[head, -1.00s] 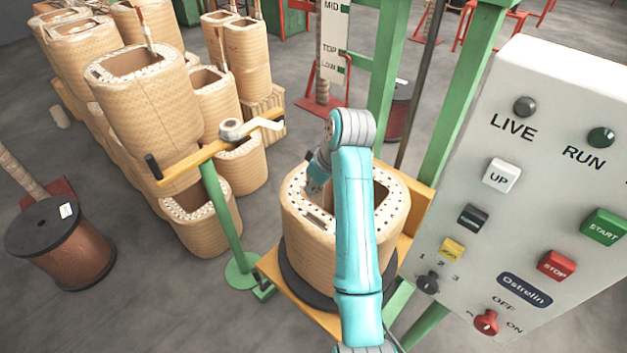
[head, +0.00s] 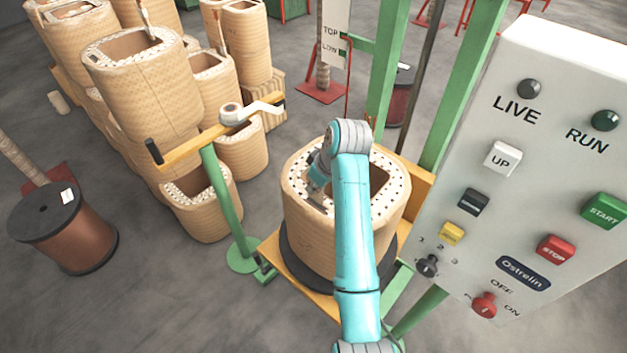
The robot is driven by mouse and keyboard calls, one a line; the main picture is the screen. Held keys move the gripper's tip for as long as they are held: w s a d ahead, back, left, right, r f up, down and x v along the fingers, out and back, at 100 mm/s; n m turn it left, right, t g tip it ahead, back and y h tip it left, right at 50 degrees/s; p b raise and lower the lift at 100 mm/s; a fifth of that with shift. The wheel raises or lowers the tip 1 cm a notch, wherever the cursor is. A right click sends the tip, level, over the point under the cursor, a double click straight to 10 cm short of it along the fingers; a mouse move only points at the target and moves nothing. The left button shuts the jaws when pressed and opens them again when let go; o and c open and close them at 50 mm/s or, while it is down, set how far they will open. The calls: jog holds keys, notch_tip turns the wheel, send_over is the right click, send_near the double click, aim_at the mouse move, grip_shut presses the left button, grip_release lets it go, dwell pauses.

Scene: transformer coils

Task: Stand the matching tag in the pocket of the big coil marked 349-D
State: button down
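A big tan coil (head: 308,235) stands upright on a dark round plate under my teal arm. Its top rim is pale with dark dots around a central opening. My gripper (head: 317,197) points down at the left part of that rim, close over it or touching it; I cannot tell which. The gripper is small and partly hidden by my arm, so its finger opening does not show. I cannot make out a tag in it, and the coil's pocket is not clear. No marking 349-D is readable on any coil.
A yellow platform (head: 290,290) carries the plate. A green stand with a yellow bar (head: 185,147) is at the left, and a white control panel (head: 545,130) at the right. Several tan coils (head: 145,95) stand behind left. A copper-coloured reel (head: 70,240) stands on clear floor.

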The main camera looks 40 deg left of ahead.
aim_at(313, 199)
jog(key=shift+f, duration=2.25)
jog(key=shift+d+f, duration=0.1)
jog(key=shift+f, duration=0.05)
jog(key=c, duration=1.2)
grip_release()
jog(key=shift+s+f, duration=0.1)
jog(key=shift+f, duration=0.1)
jog(key=shift+c, duration=0.2)
jog(key=shift+r, duration=0.15)
jog(key=v, duration=1.2)
jog(key=shift+r, duration=0.15)
